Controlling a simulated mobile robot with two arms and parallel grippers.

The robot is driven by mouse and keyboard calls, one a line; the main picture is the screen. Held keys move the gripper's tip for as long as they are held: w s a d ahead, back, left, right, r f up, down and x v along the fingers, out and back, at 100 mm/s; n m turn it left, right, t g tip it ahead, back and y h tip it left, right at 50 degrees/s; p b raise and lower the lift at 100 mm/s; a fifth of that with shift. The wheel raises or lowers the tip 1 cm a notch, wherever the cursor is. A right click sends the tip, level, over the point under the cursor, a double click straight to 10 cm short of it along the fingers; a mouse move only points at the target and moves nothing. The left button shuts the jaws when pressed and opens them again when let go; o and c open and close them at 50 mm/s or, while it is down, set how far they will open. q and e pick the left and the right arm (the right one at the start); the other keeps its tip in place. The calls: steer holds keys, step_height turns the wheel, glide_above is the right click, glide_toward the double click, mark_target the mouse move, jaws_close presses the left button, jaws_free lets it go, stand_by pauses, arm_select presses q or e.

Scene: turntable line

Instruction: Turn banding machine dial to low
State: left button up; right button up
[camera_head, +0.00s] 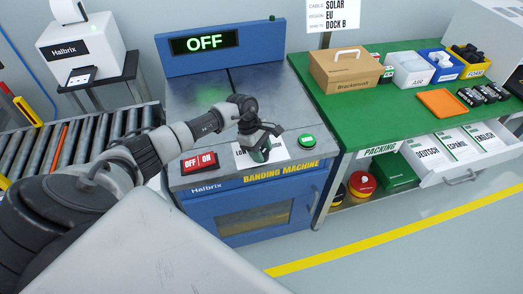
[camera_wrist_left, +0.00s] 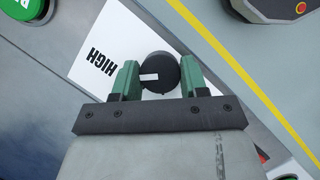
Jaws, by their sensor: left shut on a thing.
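The banding machine (camera_head: 205,217) is blue with a grey top, and its display (camera_head: 204,41) reads OFF. The dial (camera_wrist_left: 161,70) is a round black knob with a white mark on its left part, the side where the word HIGH (camera_wrist_left: 102,58) is printed. My left gripper (camera_wrist_left: 160,78) is shut on the dial from above, a green finger on each side. My right gripper is in neither view.
A red OFF/ON switch (camera_head: 199,163) and a green button (camera_head: 307,140) flank the dial on the machine top. A roller conveyor (camera_head: 75,143) lies left. A green packing table (camera_head: 390,105) stands right, with a cardboard box (camera_head: 345,70) and an open drawer (camera_head: 478,172).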

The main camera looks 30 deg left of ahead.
arm_select(q)
steer(key=n+t, duration=0.1)
steer(key=n, duration=0.2)
steer(key=shift+r+n+y, duration=0.1)
steer(key=shift+n+y, duration=0.2)
steer(key=n+p, duration=0.1)
steer(key=n+t, duration=0.1)
steer(key=n, duration=0.1)
steer(key=shift+s+n+t+y+p, duration=0.1)
steer(key=shift+n+t+y+p, duration=0.2)
steer(key=shift+p, duration=0.1)
steer(key=n+y+p, duration=0.1)
steer(key=n, duration=0.2)
steer(key=n+t+y+p, duration=0.1)
steer(key=n+p, duration=0.1)
steer(key=n, duration=0.1)
steer(key=shift+d, duration=0.1)
steer(key=shift+n+t+y+p, duration=0.3)
steer(key=shift+n+y+p, duration=0.45)
steer(key=shift+n, duration=1.55)
steer(key=o, duration=0.9)
